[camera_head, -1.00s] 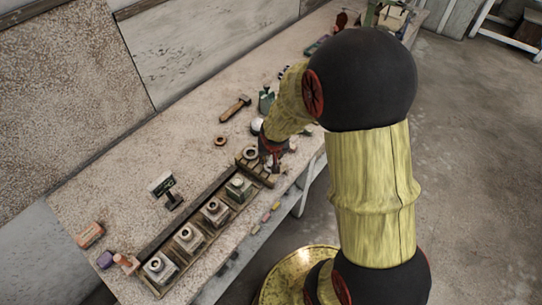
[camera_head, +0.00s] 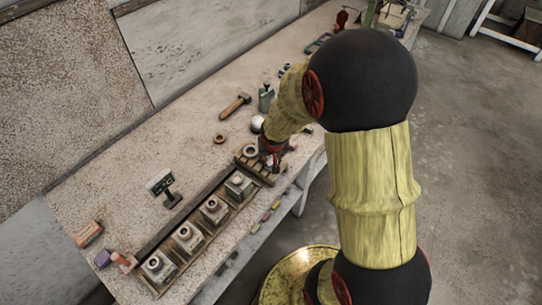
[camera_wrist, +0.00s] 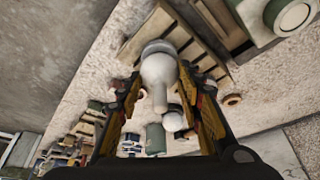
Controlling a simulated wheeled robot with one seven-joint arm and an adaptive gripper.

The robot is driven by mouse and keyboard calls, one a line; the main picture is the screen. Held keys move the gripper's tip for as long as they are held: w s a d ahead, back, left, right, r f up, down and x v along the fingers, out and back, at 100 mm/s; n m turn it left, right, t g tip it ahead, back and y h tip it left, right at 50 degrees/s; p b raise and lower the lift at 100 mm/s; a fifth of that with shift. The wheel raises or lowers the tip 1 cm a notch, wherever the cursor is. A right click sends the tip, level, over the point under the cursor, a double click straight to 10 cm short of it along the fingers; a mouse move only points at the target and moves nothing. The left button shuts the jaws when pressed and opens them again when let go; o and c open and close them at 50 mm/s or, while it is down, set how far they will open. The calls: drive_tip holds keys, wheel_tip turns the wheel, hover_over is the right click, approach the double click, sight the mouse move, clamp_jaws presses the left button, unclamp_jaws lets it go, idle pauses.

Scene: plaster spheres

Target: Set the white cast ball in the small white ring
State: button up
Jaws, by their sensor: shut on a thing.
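A white cast ball (camera_wrist: 158,70) with a narrow stem is held between the two fingers of my gripper (camera_wrist: 160,82) in the wrist view. The stem points toward the camera. A pale ring (camera_wrist: 157,47) shows just behind the far side of the ball, partly hidden by it; I cannot tell whether they touch. In the head view my gripper (camera_head: 271,158) is low over the slatted wooden rack (camera_head: 262,172), at its right part. The held ball is mostly hidden there.
Another white ball (camera_head: 257,124) sits behind the gripper. A brown ring (camera_head: 219,139), a hammer (camera_head: 235,106) and a green bottle (camera_head: 266,98) lie farther back. A long tray with several square blocks (camera_head: 188,236) runs toward the front left.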

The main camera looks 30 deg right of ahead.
drive_tip(key=shift+f, duration=0.2)
drive_tip(key=o, duration=1.3)
drive_tip(key=shift+r+p, duration=1.5)
drive_tip(key=shift+r, duration=0.55)
